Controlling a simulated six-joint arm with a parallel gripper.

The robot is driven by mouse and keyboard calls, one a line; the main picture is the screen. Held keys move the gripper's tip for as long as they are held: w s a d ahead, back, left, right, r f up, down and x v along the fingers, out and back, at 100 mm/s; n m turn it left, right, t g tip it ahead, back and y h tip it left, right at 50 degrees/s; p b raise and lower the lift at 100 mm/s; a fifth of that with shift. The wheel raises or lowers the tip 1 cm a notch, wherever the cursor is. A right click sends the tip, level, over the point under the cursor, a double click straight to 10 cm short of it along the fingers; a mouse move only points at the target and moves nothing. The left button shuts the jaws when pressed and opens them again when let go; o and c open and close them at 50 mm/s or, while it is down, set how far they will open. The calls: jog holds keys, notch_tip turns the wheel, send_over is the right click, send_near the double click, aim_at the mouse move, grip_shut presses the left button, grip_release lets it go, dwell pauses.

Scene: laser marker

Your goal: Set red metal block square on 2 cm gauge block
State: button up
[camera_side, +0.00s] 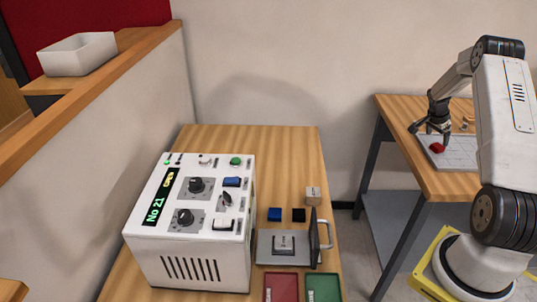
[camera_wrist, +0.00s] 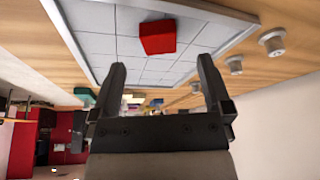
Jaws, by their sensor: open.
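The red metal block (camera_side: 437,147) lies on a pale gridded plate (camera_side: 462,153) on the right-hand table. It also shows in the wrist view (camera_wrist: 157,37), lying beyond my fingertips and roughly in line with the gap between them. My gripper (camera_side: 432,132) is open and empty, close above the block in the side view; I see no contact. In the wrist view, my gripper (camera_wrist: 161,66) has its two dark fingers spread apart. A grey metal block (camera_side: 284,243) sits on a metal plate on the left table. I cannot tell if it is the gauge block.
A white control box (camera_side: 190,225) stands on the left table. Beside it are a blue block (camera_side: 274,214), a black block (camera_side: 299,215), a beige block (camera_side: 313,193), a red tray (camera_side: 281,287), a green tray (camera_side: 323,288) and an upright dark panel (camera_side: 314,238). Knobs (camera_wrist: 272,40) line the plate.

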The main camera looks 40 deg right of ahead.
aim_at(437, 146)
jog(key=shift+x, duration=2.35)
jog(key=shift+a, duration=0.15)
grip_shut()
jog(key=shift+r, duration=0.15)
jog(key=shift+r, duration=0.45)
notch_tip(437, 146, up, 2)
jog(key=s+a+r, duration=0.7)
jog(key=a+r, duration=0.2)
jog(key=a, duration=0.2)
jog(key=shift+s+a+r, duration=0.25)
jog(key=shift+a+r, duration=0.15)
